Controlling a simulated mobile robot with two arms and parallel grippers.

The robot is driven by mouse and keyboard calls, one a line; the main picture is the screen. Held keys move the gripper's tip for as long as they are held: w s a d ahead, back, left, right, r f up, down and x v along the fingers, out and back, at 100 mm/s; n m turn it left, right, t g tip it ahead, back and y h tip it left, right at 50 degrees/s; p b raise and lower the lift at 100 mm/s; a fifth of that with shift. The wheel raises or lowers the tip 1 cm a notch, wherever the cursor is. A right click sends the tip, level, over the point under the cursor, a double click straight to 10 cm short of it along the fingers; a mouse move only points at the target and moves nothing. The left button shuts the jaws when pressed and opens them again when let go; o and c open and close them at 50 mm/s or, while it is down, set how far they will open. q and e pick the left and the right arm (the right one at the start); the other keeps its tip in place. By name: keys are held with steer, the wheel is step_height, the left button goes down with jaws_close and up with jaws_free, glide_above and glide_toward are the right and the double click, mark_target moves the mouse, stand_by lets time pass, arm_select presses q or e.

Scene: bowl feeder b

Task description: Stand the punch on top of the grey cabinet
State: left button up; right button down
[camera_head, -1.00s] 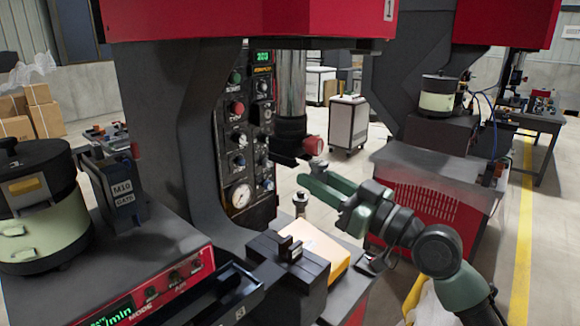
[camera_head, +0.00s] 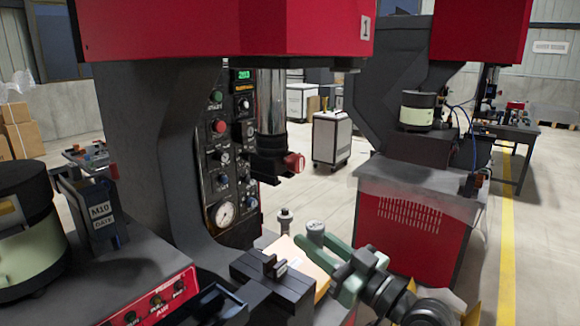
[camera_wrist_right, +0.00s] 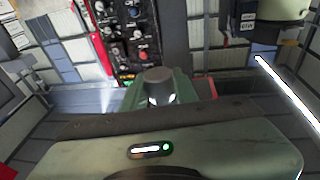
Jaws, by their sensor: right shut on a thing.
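The punch (camera_head: 316,227), a short grey metal cylinder with a round top, is held upright between the fingers of my right gripper (camera_head: 330,252). The green gripper is shut on it, beside the yellowish block at the press. In the right wrist view the punch's dark round top (camera_wrist_right: 157,76) stands between the fingers; its lower part is hidden. My left gripper is not in view.
A similar small metal post (camera_head: 284,221) stands just left of the punch. The press ram with a red knob (camera_head: 293,163) hangs above and left. A red machine base (camera_head: 408,215) with a grey top stands right. Open floor lies between it and the press.

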steer(key=s+d+f+m+t+h, duration=0.3)
steer(key=s+d+f+m+h, duration=0.1)
steer(key=s+d+f+h, duration=0.3)
steer(key=s+d+f+m+t+h, duration=0.3)
steer(key=s+d+f+m+h, duration=0.2)
steer(key=s+f, duration=0.5)
steer(key=s+d+h, duration=0.2)
steer(key=s+d, duration=0.1)
steer(key=shift+s+f+h, duration=0.3)
steer(key=shift+s+f, duration=0.05)
steer(key=shift+f, duration=0.05)
